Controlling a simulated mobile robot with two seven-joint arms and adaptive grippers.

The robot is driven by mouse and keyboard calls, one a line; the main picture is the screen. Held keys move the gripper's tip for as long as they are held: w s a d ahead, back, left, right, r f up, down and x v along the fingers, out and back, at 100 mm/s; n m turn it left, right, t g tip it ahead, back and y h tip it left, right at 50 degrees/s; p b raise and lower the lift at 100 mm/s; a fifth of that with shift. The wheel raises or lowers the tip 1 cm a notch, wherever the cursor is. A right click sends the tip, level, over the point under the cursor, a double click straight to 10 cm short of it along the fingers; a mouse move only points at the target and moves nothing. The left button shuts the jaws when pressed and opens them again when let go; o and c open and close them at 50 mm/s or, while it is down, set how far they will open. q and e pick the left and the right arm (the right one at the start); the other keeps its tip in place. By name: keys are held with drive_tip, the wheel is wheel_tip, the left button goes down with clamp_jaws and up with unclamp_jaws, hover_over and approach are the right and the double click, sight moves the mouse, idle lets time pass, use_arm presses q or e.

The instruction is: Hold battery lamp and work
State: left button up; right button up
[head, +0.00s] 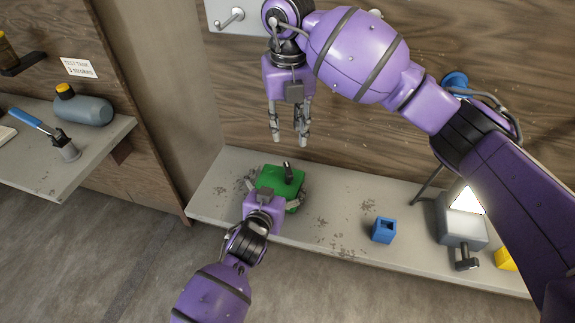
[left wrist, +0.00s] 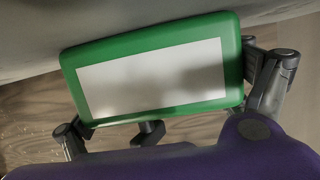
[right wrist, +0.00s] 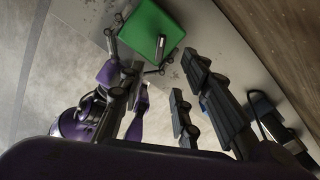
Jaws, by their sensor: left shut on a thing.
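A green box (head: 284,178), which could be the battery lamp, is at the left part of the grey shelf. A dark lever (head: 288,171) stands up from its top, and the left wrist view shows a white panel on its green-framed face (left wrist: 150,75). My left gripper (head: 272,197) is shut on the green box from the front, one finger at each side. I cannot tell whether the box touches the shelf. My right gripper (head: 290,142) is open and empty, pointing down above and behind the box; its fingers (right wrist: 195,95) are apart in the right wrist view.
The grey shelf (head: 335,205) also holds a blue open block (head: 384,230), a grey device (head: 462,226) with a glowing white face and a yellow block (head: 506,259). A left side shelf (head: 100,150) carries a grey bottle (head: 85,108) and a blue-handled tool (head: 30,120). A wooden wall stands behind.

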sight(289, 168)
drive_tip(key=shift+n, duration=0.3)
wheel_tip(289, 168, down, 12)
drive_tip(key=shift+f, duration=0.1)
idle(0.3)
clamp_jaws()
drive_tip(key=m, duration=1.1)
drive_tip(key=shift+m, duration=0.3)
unclamp_jaws()
drive_tip(key=shift+o, duration=0.5)
drive_tip(key=o, duration=1.7)
drive_tip(key=shift+d, duration=0.1)
drive_tip(key=shift+c, duration=0.2)
